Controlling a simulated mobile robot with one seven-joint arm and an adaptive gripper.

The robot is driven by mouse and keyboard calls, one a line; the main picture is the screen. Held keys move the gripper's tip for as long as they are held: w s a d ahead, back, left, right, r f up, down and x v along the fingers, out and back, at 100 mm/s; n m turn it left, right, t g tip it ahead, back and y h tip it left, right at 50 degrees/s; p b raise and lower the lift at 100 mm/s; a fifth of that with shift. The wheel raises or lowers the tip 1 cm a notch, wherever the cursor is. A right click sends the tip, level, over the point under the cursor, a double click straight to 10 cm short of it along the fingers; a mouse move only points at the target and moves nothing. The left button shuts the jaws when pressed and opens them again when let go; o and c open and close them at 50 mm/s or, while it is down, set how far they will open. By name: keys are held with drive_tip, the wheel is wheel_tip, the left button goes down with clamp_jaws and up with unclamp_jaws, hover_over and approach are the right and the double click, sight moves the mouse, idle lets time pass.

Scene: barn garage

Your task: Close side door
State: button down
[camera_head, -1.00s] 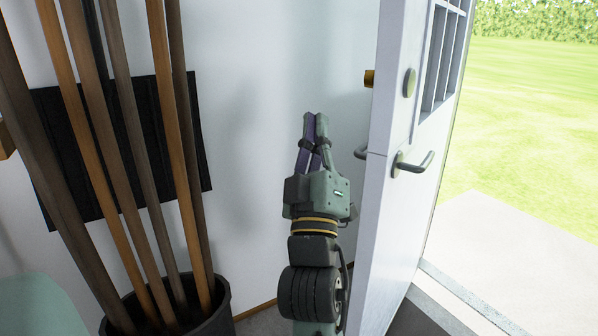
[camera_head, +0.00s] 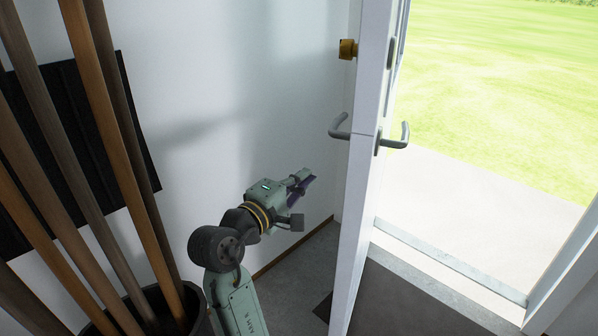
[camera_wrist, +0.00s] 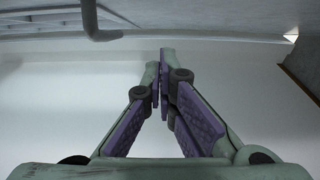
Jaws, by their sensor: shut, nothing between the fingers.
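The white side door (camera_head: 362,190) stands open, seen nearly edge-on in the head view, with the bright doorway to its right. It has a grey lever handle (camera_head: 340,128) on its left face and another handle (camera_head: 394,138) on its right face. My gripper (camera_head: 308,178) is shut and empty, to the left of the door and below the left lever, pointing right toward the door. In the wrist view my gripper (camera_wrist: 165,60) shows its fingertips together, with a lever handle (camera_wrist: 92,22) at upper left.
Several wooden poles (camera_head: 112,120) stand in a black bin (camera_head: 165,312) at the left, close to my arm. A white wall (camera_head: 240,90) is behind my gripper. The doorway floor (camera_head: 415,300) right of the door looks clear, with a threshold (camera_head: 440,262) beyond.

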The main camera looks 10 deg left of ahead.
drive_tip(key=w+d+p, duration=0.2)
drive_tip(key=w+d, duration=0.4)
drive_tip(key=d, duration=0.1)
drive_tip(key=shift+w+d, duration=0.2)
drive_tip(key=shift+d, duration=0.05)
drive_tip(key=shift+d, duration=0.1)
